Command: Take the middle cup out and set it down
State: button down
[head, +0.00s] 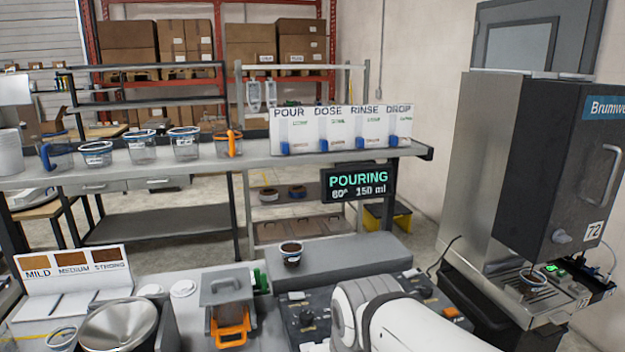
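A small clear cup with dark contents (291,254) stands upright on the grey raised block in the middle of the bench. Another cup (533,281) with dark contents stands under the spout of the steel machine at right. Several clear cups with blue bands stand in a row on the shelf at left; the one in the middle of that row (141,150) has no visible handle. I cannot tell which of these the task calls the middle cup. My white arm reaches in at the bottom centre; my gripper is out of view.
The tall machine (492,165) rises at right. A sign reading POURING (358,183) hangs under the shelf (330,157). A steel funnel (118,326) and an orange-handled container (229,310) crowd the front left. The grey block (350,256) has free room right of its cup.

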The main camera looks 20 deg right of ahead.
aim_at(530, 288)
jog(key=z, duration=1.25)
jog(key=k, duration=1.2)
jog(key=z, duration=0.6)
jog(key=i, duration=1.6)
jog(key=z, duration=0.5)
jog(key=i, duration=0.65)
jog(key=u, duration=0.1)
